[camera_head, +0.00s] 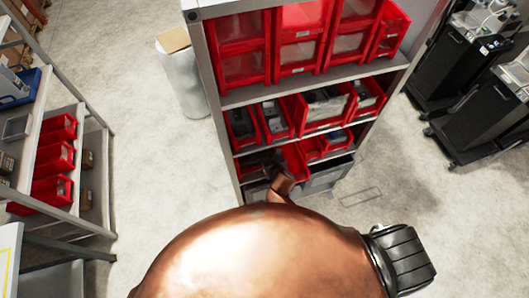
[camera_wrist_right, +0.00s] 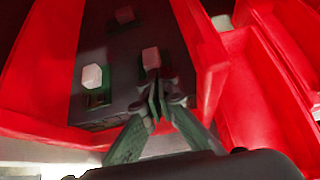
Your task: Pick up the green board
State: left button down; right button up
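In the right wrist view, a dark board-like piece (camera_wrist_right: 118,70) with small pale and pinkish blocks lies inside a red bin (camera_wrist_right: 205,40). It looks almost black in the shade, with a little green near the pale block, so I cannot be sure it is the green board. My right gripper (camera_wrist_right: 155,98) reaches into this bin, its fingertips together in front of the piece. Whether a thin edge is between them is hidden. In the head view, my right gripper (camera_head: 270,161) is small and dark at a lower shelf's red bins. My left gripper is out of view.
A grey shelf rack (camera_head: 222,135) holds rows of red bins, with shelf boards close above and below my right gripper. Another rack with red bins (camera_head: 53,159) stands at the left. A pale bin (camera_head: 182,80) stands behind, and dark carts (camera_head: 487,115) at the right.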

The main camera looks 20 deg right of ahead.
jog(key=o, duration=0.6)
